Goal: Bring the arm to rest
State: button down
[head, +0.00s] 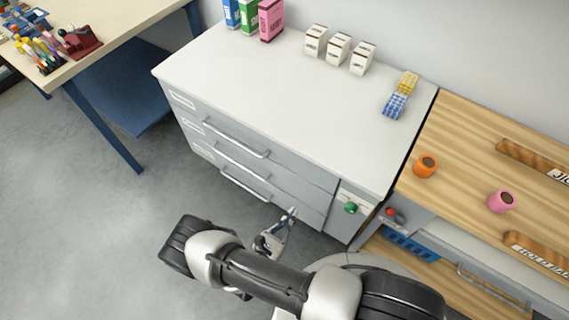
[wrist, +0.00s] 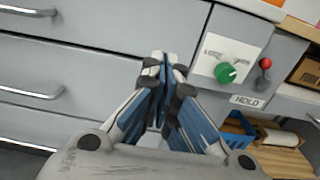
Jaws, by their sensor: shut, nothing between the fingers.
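My arm reaches over the floor in front of the drawer cabinet (head: 270,75), and my gripper (head: 291,213) is low beside the cabinet's drawer fronts. In the wrist view my gripper (wrist: 167,62) is shut and empty, its fingertips together in front of the grey drawer fronts (wrist: 95,75). Whether the fingertips touch the cabinet I cannot tell. The drawers look closed in both views.
A green knob (head: 351,208) sits on the cabinet's right panel; in the wrist view a red-knobbed lever (wrist: 264,64) is right of it. A wooden bench (head: 465,150) adjoins on the right. A table (head: 100,45) stands at upper left. The floor (head: 80,230) at left is clear.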

jog(key=w+d+r+m+g, duration=0.1)
jog(key=d+r+m+g, duration=0.2)
jog(key=r+m+g, duration=0.8)
jog(key=w+d+r+m+g, duration=0.1)
jog(key=d+r+m+g, duration=0.35)
jog(key=r, duration=1.25)
jog(key=s+r+m+t+y, duration=0.3)
jog(key=s+r+m+y, duration=0.2)
jog(key=r, duration=0.4)
jog(key=s+d+r+m+t+y, duration=0.1)
jog(key=s+r+m+t+y, duration=0.2)
jog(key=s+r+m+y, duration=0.3)
notch_tip(320, 180, up, 3)
jog(key=s+m, duration=0.2)
jog(key=shift+s+d, duration=0.25)
jog(key=shift+s, duration=0.1)
